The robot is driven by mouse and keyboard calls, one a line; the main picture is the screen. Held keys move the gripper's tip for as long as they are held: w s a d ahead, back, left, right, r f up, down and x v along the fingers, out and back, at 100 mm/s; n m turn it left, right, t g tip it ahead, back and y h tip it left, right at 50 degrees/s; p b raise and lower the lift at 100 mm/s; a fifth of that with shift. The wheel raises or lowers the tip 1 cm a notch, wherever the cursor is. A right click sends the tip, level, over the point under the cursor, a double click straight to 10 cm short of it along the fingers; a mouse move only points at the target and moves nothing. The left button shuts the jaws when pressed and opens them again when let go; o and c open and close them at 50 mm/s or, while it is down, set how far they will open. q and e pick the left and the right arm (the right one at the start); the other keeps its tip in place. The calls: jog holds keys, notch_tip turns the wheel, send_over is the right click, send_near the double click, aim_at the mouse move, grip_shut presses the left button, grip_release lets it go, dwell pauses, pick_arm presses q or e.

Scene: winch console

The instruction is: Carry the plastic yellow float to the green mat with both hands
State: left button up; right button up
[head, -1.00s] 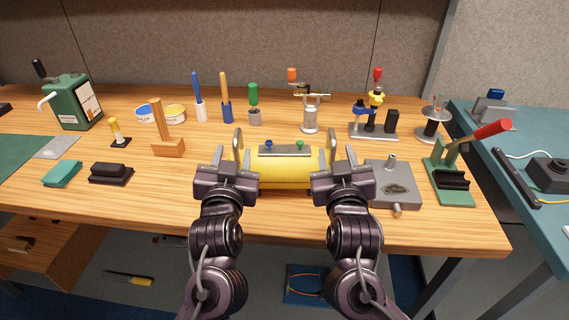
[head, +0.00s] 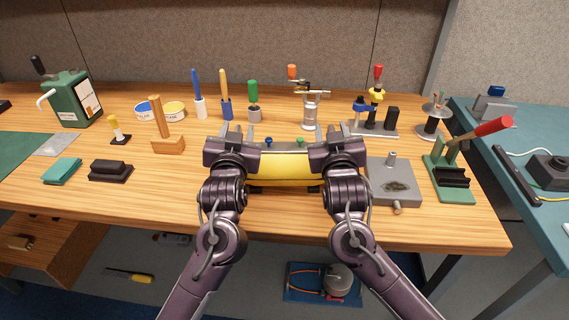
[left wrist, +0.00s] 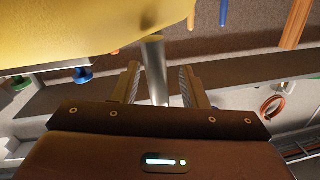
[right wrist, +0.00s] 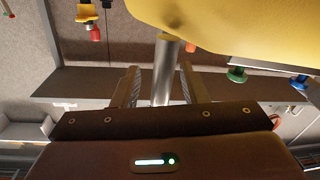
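The yellow float (head: 284,168) lies crosswise at the front middle of the table, apparently on a dark support, with a metal bar at each end. My left gripper (head: 232,142) and right gripper (head: 337,142) are at its two ends. In the left wrist view, the open fingers (left wrist: 160,88) stand on either side of a metal bar (left wrist: 154,60), with gaps beside it. In the right wrist view, the fingers (right wrist: 163,88) likewise straddle the other bar (right wrist: 165,65) with gaps. The green mat (head: 18,152) lies at the table's far left, cut by the picture edge.
A black block (head: 110,171), teal pad (head: 62,171) and wooden stand (head: 168,146) are left of the float. A grey plate (head: 393,180) and a red-handled green press (head: 448,180) are right. Screwdrivers and a metal stand (head: 310,115) are behind.

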pick_arm(q)
jog(key=shift+c, duration=0.3)
pick_arm(e)
jog(key=shift+c, duration=0.3)
pick_arm(q)
grip_shut()
pick_arm(e)
grip_shut()
dwell(0.4)
pick_arm(q)
jog(key=shift+r, duration=0.1)
